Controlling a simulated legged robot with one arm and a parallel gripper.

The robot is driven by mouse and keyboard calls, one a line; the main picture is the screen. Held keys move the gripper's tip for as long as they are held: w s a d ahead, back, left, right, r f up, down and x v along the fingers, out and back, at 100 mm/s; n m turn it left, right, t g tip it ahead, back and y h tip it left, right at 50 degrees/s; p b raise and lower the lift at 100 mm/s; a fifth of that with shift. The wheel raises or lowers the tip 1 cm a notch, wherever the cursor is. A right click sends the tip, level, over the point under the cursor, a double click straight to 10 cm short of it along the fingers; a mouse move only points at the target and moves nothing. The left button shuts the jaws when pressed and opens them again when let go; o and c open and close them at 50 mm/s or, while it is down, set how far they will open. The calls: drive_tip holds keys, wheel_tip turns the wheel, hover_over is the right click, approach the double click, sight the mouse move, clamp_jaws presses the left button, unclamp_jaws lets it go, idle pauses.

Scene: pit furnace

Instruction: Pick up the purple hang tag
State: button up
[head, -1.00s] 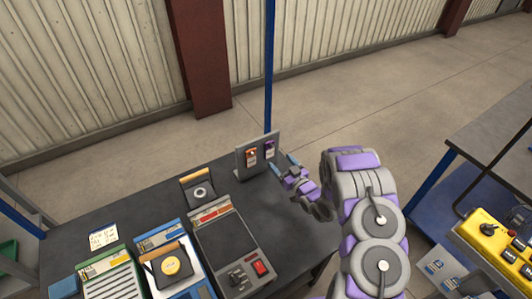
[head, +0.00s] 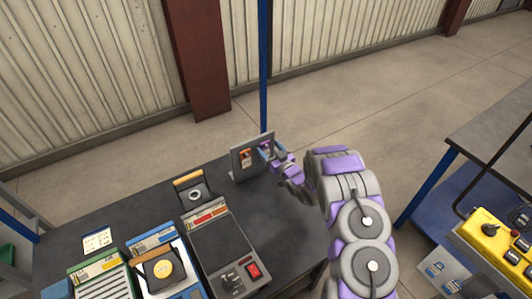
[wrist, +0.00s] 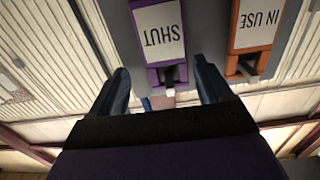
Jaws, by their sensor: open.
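The purple hang tag (wrist: 160,35) carries a white label reading "SHUT", upside down in the wrist view. It hangs on a small upright grey board (head: 238,166) at the bench's far right corner. In the head view my gripper largely covers the purple tag. My gripper (wrist: 162,85) is open. Its blue fingers show to the left and right of the tag's narrow end in the wrist view. I cannot tell whether they touch it. In the head view my gripper (head: 273,153) is right at the board's right side.
An orange "IN USE" tag (wrist: 257,22) hangs close beside the purple one; it also shows in the head view (head: 245,158). A blue post (head: 264,70) rises behind the board.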

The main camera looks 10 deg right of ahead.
drive_tip(key=shift+c, duration=1.1)
drive_tip(key=shift+a, duration=0.8)
drive_tip(key=c, duration=0.5)
drive_tip(key=shift+c, duration=0.5)
drive_tip(key=shift+d, duration=0.3)
drive_tip(key=shift+c, duration=1.4)
drive_tip(key=shift+d, duration=0.35)
drive_tip(key=p+v, duration=0.1)
drive_tip(key=v, duration=0.5)
drive_tip(key=r+p+v, duration=0.1)
drive_tip(key=v, duration=0.5)
drive_tip(key=p+v, duration=0.1)
drive_tip(key=v, duration=0.5)
drive_tip(key=shift+a+r, duration=0.2)
drive_tip(key=shift+r, duration=0.05)
